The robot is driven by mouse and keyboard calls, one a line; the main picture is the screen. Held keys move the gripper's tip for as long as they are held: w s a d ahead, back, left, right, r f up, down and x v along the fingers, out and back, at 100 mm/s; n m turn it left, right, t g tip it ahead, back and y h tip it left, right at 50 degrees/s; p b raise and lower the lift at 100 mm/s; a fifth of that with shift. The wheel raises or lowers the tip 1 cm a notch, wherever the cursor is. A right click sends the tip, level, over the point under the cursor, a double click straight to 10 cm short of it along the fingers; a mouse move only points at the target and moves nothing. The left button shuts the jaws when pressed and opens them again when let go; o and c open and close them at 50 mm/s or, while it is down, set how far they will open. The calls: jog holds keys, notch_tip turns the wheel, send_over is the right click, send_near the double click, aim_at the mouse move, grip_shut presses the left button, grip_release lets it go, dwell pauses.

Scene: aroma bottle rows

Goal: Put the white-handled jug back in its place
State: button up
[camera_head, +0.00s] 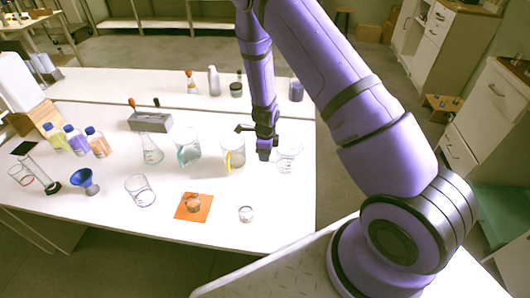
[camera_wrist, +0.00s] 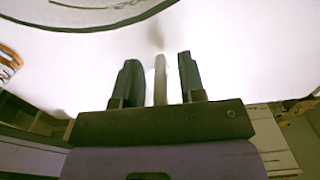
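My gripper (camera_head: 264,152) points down over the white table, between a beaker of yellow liquid (camera_head: 233,157) and a clear jug (camera_head: 289,157) on its right. In the wrist view, the two dark fingers of my gripper (camera_wrist: 160,78) stand apart. A pale upright strip (camera_wrist: 160,82), which looks like a white handle, shows between them with a gap on each side. A curved rim shows at the upper left of that view. The head view does not clearly show which jug carries the handle.
A beaker of bluish liquid (camera_head: 187,150) and a conical flask (camera_head: 152,152) stand left of the yellow one. A grey block (camera_head: 150,122) and several bottles are farther back.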

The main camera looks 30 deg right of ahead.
notch_tip(320, 180, up, 12)
jog(key=shift+r, duration=0.15)
jog(key=s+a+r+n+t+y, duration=0.1)
jog(key=s+r+n, duration=0.25)
jog(key=r, duration=0.45)
jog(key=s+a+r+n+y, duration=0.1)
jog(key=s+r+n, duration=0.25)
jog(key=r, duration=0.45)
jog(key=s+a+r+n+t+y, duration=0.1)
jog(key=s+r+n, duration=0.1)
jog(key=r+n, duration=0.5)
jog(key=s+d+r+n+t+h, duration=0.1)
jog(key=s+r+n, duration=0.4)
jog(key=s, duration=0.5)
jog(key=s+d+r+n+t+h, duration=0.2)
jog(key=s+r+n, duration=0.3)
jog(key=s+r, duration=0.4)
jog(key=shift+s+r+n, duration=0.2)
jog(key=shift+s+n, duration=0.2)
jog(key=shift+s, duration=0.75)
